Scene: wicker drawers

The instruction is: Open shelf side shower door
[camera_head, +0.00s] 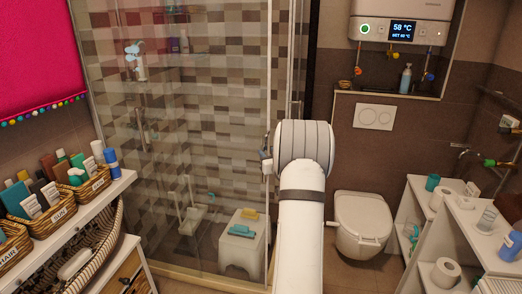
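The glass shower door (165,150) stands on the left half of the head view, in front of a brown and beige tiled wall. It looks closed, with its frame post (274,60) at the right end. My arm rises in front of this post. A small grey piece (266,154) shows at the left of my arm's end, near the glass edge; I cannot tell whether it is my gripper or a door handle. The fingertips are hidden behind the arm, so I cannot see whether they are open, shut or touching the door.
A white shelf (98,194) with wicker baskets (90,181) and bottles stands at the lower left, close to the glass. A white stool (242,245) is inside the shower. A toilet (362,222) and white shelving (470,228) are at the right.

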